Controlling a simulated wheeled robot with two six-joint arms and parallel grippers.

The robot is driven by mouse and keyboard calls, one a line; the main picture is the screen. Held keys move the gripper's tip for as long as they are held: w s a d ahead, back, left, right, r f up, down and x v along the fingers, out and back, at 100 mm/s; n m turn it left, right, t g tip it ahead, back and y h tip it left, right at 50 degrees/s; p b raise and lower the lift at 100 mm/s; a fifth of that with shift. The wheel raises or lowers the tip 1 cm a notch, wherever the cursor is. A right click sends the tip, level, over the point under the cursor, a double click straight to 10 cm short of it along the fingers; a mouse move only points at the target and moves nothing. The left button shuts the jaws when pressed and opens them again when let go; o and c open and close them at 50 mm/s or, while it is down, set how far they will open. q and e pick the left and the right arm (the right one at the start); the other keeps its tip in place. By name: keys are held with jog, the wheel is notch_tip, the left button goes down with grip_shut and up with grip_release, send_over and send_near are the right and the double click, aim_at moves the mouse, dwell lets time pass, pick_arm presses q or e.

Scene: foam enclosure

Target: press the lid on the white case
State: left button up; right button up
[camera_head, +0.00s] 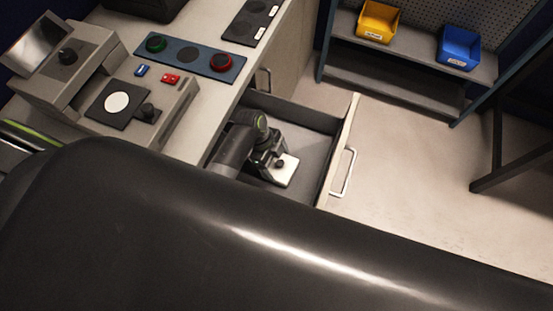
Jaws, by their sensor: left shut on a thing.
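My left gripper (278,160) reaches down into the open drawer (262,105) of the bench. It is shut on a small white piece with a dark round spot (284,175), at its fingertips. This piece looks like the white case or its lid; I cannot tell which, nor whether a separate lid sits on it. The gripper hides part of it. I cannot tell whether the piece touches the drawer floor. My right gripper is not in view.
The drawer front (339,150) has a pale handle (346,172). A shelf holds yellow (378,22) and blue (458,47) bins. The floor right of the drawer is clear.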

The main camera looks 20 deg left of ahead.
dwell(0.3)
pick_arm(q)
jog(key=o, duration=0.8)
jog(key=shift+r, duration=0.1)
jog(key=shift+r+p, duration=3.5)
jog(key=shift+p, duration=0.35)
jog(key=shift+f, duration=0.1)
grip_shut()
jog(key=shift+w, duration=0.1)
